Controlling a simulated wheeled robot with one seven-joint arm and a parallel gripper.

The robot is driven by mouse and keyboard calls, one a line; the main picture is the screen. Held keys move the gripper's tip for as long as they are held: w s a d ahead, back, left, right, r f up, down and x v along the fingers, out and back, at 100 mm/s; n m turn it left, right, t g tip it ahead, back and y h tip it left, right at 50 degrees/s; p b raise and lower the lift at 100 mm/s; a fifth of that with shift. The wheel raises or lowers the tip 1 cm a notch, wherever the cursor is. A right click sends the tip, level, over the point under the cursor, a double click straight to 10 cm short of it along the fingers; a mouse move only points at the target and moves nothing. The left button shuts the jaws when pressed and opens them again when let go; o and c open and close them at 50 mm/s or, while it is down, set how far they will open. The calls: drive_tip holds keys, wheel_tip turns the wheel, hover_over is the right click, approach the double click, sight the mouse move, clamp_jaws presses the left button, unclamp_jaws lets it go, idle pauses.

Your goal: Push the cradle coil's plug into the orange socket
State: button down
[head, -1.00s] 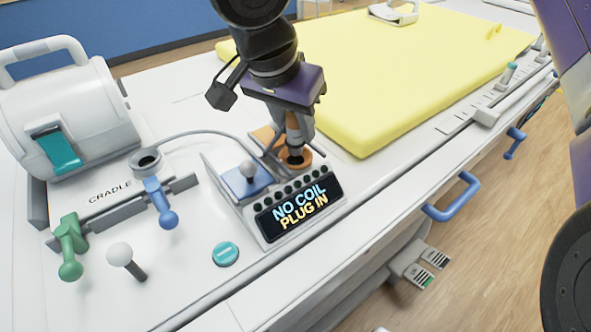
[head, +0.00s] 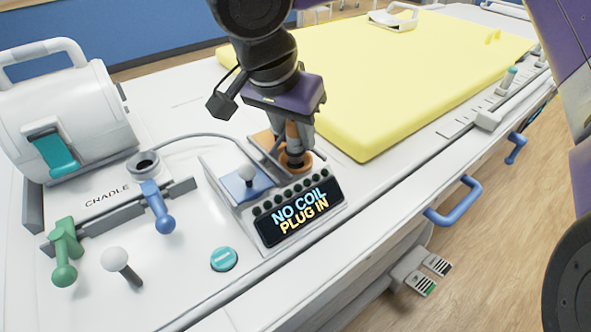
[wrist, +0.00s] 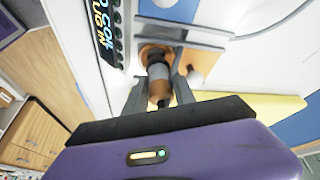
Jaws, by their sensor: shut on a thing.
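The orange socket (head: 296,161) is a ring on the sloped panel behind the display. My gripper (head: 292,143) points down over it, shut on the plug (wrist: 158,82), a grey and orange-brown cylinder. The plug stands about upright, its lower end at the socket ring (wrist: 154,54); how deep it sits I cannot tell. A grey cable (head: 200,136) runs from a round grey holder (head: 144,163) by the white cradle coil (head: 72,120) toward the panel. The display (head: 299,213) reads "NO COIL PLUG IN".
Blue (head: 158,208) and green (head: 65,254) levers and a teal button (head: 224,259) are at the front left. A yellow mattress (head: 390,85) lies behind to the right.

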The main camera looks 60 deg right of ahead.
drive_tip(key=shift+f+b, duration=1.05)
drive_tip(key=shift+f, duration=0.05)
idle(0.4)
drive_tip(key=c, duration=0.9)
unclamp_jaws()
drive_tip(key=shift+c, duration=0.2)
drive_tip(key=shift+w+a+r+p, duration=0.1)
drive_tip(key=shift+a+r+p, duration=0.1)
drive_tip(key=shift+r+p, duration=0.25)
drive_tip(key=p+v, duration=0.3)
drive_tip(key=v, duration=0.4)
